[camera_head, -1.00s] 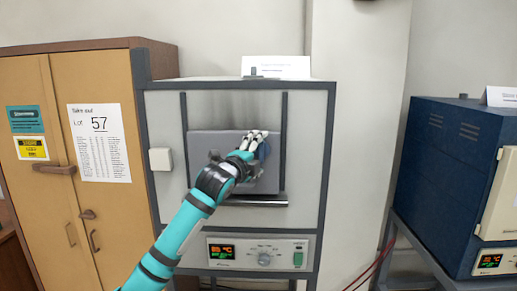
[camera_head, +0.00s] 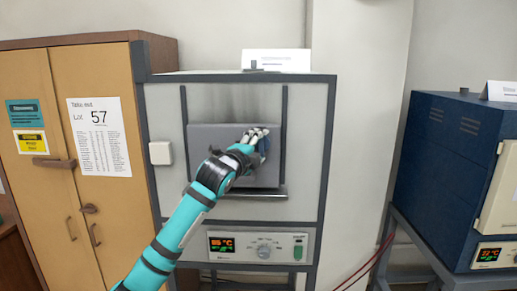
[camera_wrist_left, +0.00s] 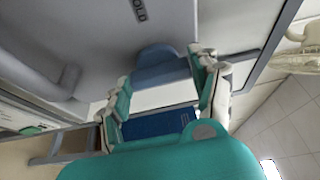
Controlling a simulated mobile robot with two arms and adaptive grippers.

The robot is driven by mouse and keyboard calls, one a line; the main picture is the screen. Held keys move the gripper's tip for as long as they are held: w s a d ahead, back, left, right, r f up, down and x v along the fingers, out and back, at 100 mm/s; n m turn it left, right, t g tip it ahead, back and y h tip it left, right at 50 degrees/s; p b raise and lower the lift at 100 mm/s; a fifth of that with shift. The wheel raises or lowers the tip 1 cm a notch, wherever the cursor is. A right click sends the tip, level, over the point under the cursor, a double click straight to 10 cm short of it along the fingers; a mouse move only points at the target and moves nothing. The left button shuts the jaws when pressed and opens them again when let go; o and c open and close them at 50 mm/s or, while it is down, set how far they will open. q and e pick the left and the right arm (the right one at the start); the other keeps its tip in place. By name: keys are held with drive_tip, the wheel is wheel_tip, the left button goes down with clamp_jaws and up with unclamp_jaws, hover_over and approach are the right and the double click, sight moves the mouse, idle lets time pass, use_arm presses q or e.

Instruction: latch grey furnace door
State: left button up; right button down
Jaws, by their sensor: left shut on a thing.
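The grey furnace (camera_head: 306,120) stands in the middle of the head view. Its darker grey door panel (camera_head: 215,138) sits between two vertical rails, with a bar handle (camera_head: 262,192) along its lower edge. My left gripper (camera_head: 252,135) is at the right part of the door. It is shut on a blue latch knob, of which a small part (camera_head: 264,148) shows beside the fingers. In the left wrist view the blue knob (camera_wrist_left: 160,66) lies between the two fingers, close against the grey door face (camera_wrist_left: 90,35). The hand hides how the latch stands. My right gripper is out of view.
A control panel (camera_head: 225,254) with a display and dial is below the door. A wooden cabinet (camera_head: 20,80) stands at the left. A blue furnace (camera_head: 440,170) stands at the right, with a gap between. A white card (camera_head: 280,60) is on top of the grey furnace.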

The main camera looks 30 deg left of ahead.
use_arm(q)
drive_tip(key=n+b, duration=0.2)
drive_tip(key=f+n+t+b, duration=0.1)
drive_tip(key=n+b, duration=0.1)
drive_tip(key=shift+d+y, duration=0.1)
drive_tip(key=shift+y, duration=0.2)
drive_tip(key=n+y+b, duration=0.1)
drive_tip(key=n+b, duration=0.1)
drive_tip(key=n, duration=0.1)
drive_tip(key=n+t+y+b, duration=0.1)
drive_tip(key=n+b, duration=0.2)
drive_tip(key=shift+w+d+f+n+t, duration=0.1)
drive_tip(key=shift+n+t, duration=0.2)
drive_tip(key=shift+n, duration=0.1)
drive_tip(key=n+y+b, duration=0.1)
drive_tip(key=n, duration=0.2)
drive_tip(key=n+y+b, duration=0.2)
drive_tip(key=n, duration=0.1)
drive_tip(key=shift+d+y, duration=0.15)
drive_tip(key=shift+y, duration=0.15)
drive_tip(key=shift+w+n+g+y+b, duration=0.1)
drive_tip(key=shift+n+g+y+b, duration=0.4)
drive_tip(key=shift+n, duration=0.75)
drive_tip(key=shift+n+g+y+b, duration=0.2)
drive_tip(key=shift+n+y+b, duration=0.5)
drive_tip(key=shift+n, duration=0.55)
drive_tip(key=shift+r+n, duration=0.2)
drive_tip(key=shift+n, duration=0.2)
drive_tip(key=o, duration=1.2)
drive_tip(key=shift+y, duration=0.3)
